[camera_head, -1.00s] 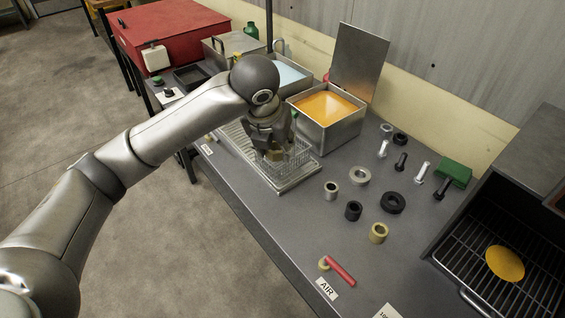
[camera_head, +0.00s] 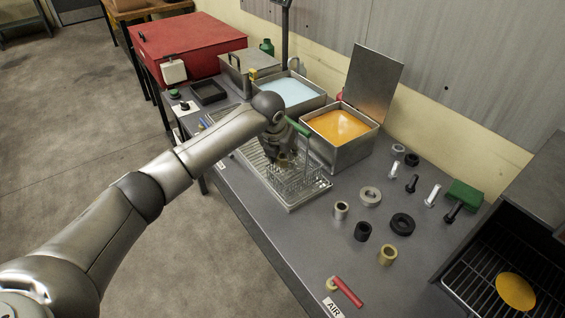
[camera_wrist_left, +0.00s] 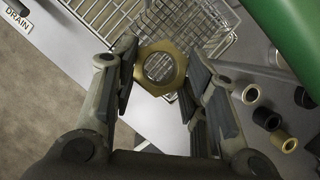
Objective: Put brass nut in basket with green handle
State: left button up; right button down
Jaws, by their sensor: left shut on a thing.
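My left gripper (camera_head: 282,157) is shut on the brass nut (camera_head: 283,163), a hexagonal ring. In the left wrist view the nut (camera_wrist_left: 140,76) sits between the two fingertips (camera_wrist_left: 160,68). The wire basket (camera_head: 300,184) stands on the metal drain tray (camera_head: 291,206) below and beside the gripper. Its green handle (camera_head: 298,127) rises just right of the wrist, and a large green bar (camera_wrist_left: 290,40) fills the upper right of the wrist view. Basket mesh (camera_wrist_left: 195,25) shows beyond the nut. The nut appears above the mesh; its exact height is unclear. The right gripper is not in view.
An open bin with orange liquid (camera_head: 340,126) and one with blue liquid (camera_head: 290,90) stand behind. Several rings, sleeves and bolts lie to the right, including a brass sleeve (camera_head: 387,255) and black ring (camera_head: 402,224). A red-handled tool (camera_head: 347,291) lies in front.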

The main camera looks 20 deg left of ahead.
aim_at(282, 167)
pick_arm(q)
jog(key=shift+w+a+f, duration=0.1)
jog(key=shift+w+f, duration=0.1)
notch_tip(282, 167, down, 3)
jog(key=shift+w+f+p, duration=0.1)
jog(key=shift+f+p, duration=0.05)
jog(key=shift+p, duration=0.35)
jog(key=shift+f, duration=0.55)
jog(key=o, duration=1.2)
jog(key=shift+f, duration=0.15)
jog(key=shift+c, duration=0.2)
jog(key=v, duration=1.3)
jog(key=shift+r+b, duration=0.3)
jog(key=shift+b, duration=0.1)
